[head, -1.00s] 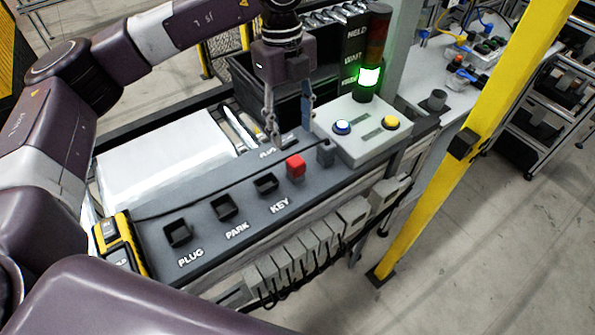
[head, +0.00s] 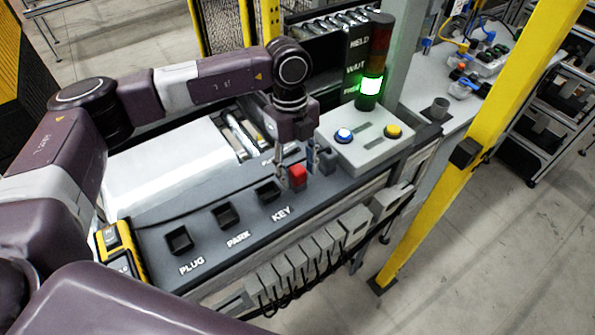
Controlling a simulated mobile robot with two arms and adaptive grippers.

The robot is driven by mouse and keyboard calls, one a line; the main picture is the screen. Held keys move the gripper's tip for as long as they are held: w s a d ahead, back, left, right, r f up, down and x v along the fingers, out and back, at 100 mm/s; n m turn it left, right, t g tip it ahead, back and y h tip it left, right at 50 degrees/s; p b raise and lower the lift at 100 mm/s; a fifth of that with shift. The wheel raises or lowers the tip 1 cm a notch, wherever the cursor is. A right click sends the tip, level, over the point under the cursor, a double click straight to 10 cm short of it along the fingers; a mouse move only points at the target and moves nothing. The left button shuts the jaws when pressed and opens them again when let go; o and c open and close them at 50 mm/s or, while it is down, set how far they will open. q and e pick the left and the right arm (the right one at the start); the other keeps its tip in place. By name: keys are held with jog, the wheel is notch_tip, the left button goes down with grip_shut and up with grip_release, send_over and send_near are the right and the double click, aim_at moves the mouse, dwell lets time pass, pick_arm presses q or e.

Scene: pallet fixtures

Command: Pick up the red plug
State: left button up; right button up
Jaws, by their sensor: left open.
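The red plug (head: 298,176) stands upright on the dark panel (head: 228,262), to the right of the socket above the KEY label. My left gripper (head: 296,172) is open and low over the panel, with one finger on the left side of the red plug and the other finger behind and to its right. I cannot tell whether the fingers touch the plug. Empty square sockets sit above the PLUG label (head: 179,240), the PARK label (head: 226,216) and the KEY label (head: 267,191). My right gripper is not in view.
A grey box with a blue and a yellow button (head: 362,144) stands right of the plug, with a dark grey block (head: 327,160) between. A signal tower lit green (head: 371,84) rises behind. A yellow-black device (head: 119,250) sits at the left. A yellow post (head: 450,170) stands right.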

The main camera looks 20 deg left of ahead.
aim_at(298, 168)
pick_arm(q)
jog(key=shift+f, duration=0.25)
grip_shut()
jog(key=shift+r, duration=0.15)
jog(key=shift+w+r+b, duration=0.1)
jog(key=shift+r+b, duration=0.35)
jog(key=shift+r, duration=0.15)
notch_tip(298, 168, up, 18)
jog(key=b, duration=0.5)
jog(key=shift+r, duration=0.25)
